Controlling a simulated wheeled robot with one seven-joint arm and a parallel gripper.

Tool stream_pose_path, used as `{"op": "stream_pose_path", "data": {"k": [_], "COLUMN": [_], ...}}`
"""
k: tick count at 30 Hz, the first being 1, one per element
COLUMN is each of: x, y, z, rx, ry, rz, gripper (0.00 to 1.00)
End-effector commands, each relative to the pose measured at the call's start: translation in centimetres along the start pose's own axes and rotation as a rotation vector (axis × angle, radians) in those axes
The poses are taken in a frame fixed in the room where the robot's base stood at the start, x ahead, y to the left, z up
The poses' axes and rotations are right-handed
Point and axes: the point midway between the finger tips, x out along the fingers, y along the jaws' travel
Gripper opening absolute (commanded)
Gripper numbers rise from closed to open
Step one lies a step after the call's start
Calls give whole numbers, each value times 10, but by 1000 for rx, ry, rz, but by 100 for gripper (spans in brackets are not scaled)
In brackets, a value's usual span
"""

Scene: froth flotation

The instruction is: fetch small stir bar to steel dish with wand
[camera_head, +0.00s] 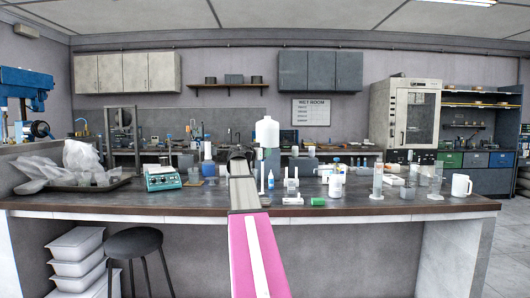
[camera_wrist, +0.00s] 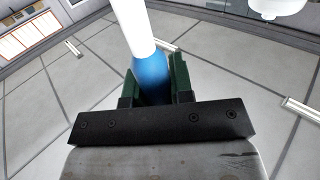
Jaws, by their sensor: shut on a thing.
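My gripper (camera_wrist: 156,78) shows in the wrist view with two dark green fingers. They are shut on the blue part of a rod-like wand (camera_wrist: 151,72). The wand's white part (camera_wrist: 131,25) runs up out of the top of that view, so its far end is out of sight. In the head view the dark end of my arm is over the middle of the bench, and the fingers and wand are hard to make out there. I cannot pick out the small stir bar or the steel dish in either view.
The dark-topped bench (camera_head: 400,206) carries a blue-green instrument (camera_head: 162,178), a tray of bags (camera_head: 62,186), a white bottle (camera_head: 267,133), a blue dropper bottle (camera_head: 271,180), glass cylinders (camera_head: 377,180) and a white jug (camera_head: 461,185). A black stool (camera_head: 134,242) stands in front at left.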

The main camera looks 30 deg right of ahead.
Motion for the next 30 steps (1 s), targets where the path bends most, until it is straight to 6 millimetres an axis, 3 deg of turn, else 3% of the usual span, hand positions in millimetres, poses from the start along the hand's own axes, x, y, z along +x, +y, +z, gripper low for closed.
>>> {"op": "stream_pose_path", "data": {"k": [30], "x": [0], "y": [0], "z": [26], "rx": [0], "ry": [0], "rz": [0], "gripper": [0]}}
